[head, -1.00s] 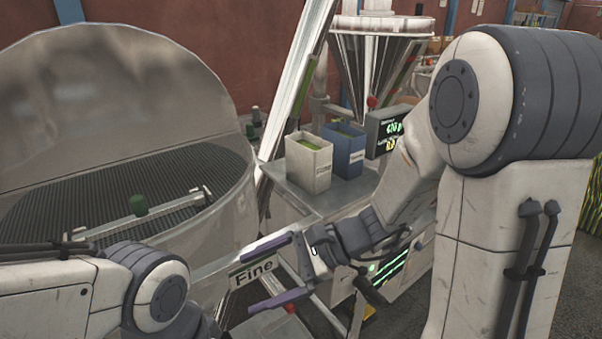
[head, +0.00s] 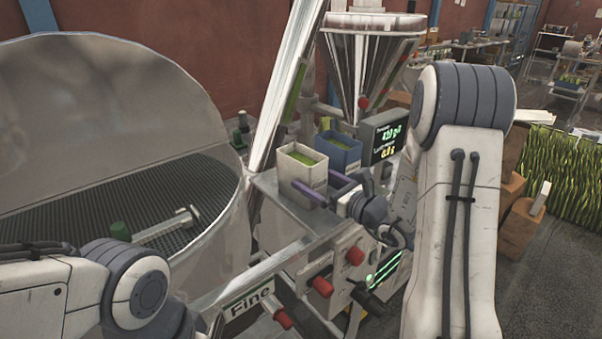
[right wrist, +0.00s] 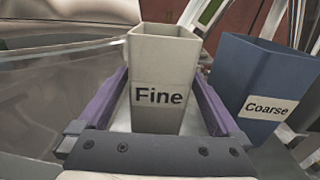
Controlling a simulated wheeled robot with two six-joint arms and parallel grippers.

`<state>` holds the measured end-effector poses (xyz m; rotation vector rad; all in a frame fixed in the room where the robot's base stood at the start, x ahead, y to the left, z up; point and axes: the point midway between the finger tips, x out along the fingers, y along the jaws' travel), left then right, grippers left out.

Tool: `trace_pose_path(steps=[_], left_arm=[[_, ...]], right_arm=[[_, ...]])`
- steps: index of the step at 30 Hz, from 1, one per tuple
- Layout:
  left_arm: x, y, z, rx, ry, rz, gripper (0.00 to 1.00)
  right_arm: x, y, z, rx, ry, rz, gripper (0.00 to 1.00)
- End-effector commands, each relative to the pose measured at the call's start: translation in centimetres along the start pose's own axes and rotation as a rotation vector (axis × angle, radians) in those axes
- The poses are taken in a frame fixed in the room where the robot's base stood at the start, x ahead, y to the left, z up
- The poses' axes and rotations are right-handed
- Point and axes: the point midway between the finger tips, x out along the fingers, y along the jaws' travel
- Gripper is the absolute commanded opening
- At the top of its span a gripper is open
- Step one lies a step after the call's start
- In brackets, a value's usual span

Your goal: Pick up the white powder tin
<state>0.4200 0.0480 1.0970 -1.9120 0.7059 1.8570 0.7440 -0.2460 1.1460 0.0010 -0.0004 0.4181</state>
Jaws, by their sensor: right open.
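In the right wrist view the white tin (right wrist: 162,75) carries the label "Fine". My right gripper (head: 312,178) is open, its purple fingers one on each side of the tin's lower part. The right wrist view shows the fingers (right wrist: 160,78) flanking the tin, with a visible gap at least near the palm. My left arm shows at lower left, but its gripper is out of view.
A blue tin (head: 340,150) labelled "Coarse" stands just right of the white one. A display (head: 385,137) is right of it. A steel funnel (head: 368,60) hangs behind. A large round vessel (head: 110,130) fills the left. Red knobs (head: 322,287) line the machine's front.

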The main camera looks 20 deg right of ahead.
Motion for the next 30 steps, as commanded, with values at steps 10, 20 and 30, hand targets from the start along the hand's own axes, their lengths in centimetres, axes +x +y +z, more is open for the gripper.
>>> trace_pose_path(steps=[10,20,30], left_arm=[[-2.5,0.2,-0.1,0.0,0.0,0.0,0.5],[-2.4,0.2,-0.1,0.0,0.0,0.0,0.5],[-2.4,0.2,-0.1,0.0,0.0,0.0,0.5]], right_arm=[[4.6,0.1,0.2,0.0,0.001,0.006,1.0],[4.8,0.1,0.1,-0.001,0.001,0.005,0.66],[4.8,0.0,0.3,-0.002,-0.002,0.005,0.0]])
